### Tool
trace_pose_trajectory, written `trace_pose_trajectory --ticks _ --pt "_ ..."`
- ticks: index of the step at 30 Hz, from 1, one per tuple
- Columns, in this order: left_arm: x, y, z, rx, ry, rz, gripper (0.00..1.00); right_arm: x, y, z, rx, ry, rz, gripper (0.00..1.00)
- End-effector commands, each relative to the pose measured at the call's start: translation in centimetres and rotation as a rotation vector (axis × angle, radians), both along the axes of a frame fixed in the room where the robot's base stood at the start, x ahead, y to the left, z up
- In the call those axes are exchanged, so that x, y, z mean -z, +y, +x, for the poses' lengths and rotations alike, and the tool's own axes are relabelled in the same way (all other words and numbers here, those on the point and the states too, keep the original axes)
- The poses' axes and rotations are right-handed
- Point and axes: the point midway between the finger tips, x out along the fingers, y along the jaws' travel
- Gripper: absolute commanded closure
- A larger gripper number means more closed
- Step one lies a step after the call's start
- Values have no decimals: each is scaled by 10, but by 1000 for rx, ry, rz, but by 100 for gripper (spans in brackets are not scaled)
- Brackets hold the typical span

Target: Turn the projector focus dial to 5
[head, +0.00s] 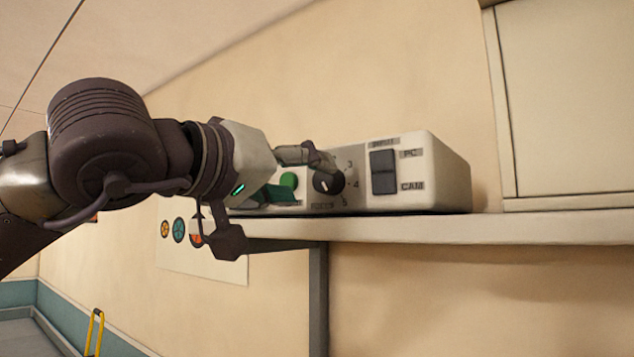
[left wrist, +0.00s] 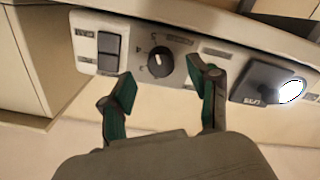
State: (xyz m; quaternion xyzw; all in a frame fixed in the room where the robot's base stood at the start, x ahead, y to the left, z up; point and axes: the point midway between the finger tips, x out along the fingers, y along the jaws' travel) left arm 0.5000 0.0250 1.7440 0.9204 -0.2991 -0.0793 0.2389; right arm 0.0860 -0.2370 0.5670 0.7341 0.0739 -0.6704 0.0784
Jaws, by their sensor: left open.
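The focus dial (head: 328,182) is a dark round knob on the front of a pale control box (head: 437,165) on a wall shelf. The numbers 3, 4 and 5 show along its right side in the head view. The dial (left wrist: 160,62) also shows in the left wrist view, turned about, with a white mark on its face; I cannot tell exactly which number it points to. My left gripper (head: 306,178) is open in front of the box. In the left wrist view its teal-padded fingers (left wrist: 162,77) lie either side of the dial, apparently apart from it.
A dark input switch (head: 384,172) marked PC and CAM is right of the dial. The shelf (head: 520,229) is bare to the right, below a pale cabinet (head: 570,100).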

Motion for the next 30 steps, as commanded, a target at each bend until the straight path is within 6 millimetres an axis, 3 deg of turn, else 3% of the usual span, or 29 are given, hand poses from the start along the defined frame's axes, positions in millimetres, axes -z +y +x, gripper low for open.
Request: trace_pose_trajectory --ticks 6,12,30 --pt "-1 28 -38 -1 -3 0 39 0 1 0 1 0 1 100" --pt "0 43 -58 -1 -1 1 39 0 1 0 1 0 1 100" --pt "1 46 -63 0 1 2 39 0 1 0 1 0 1 100"
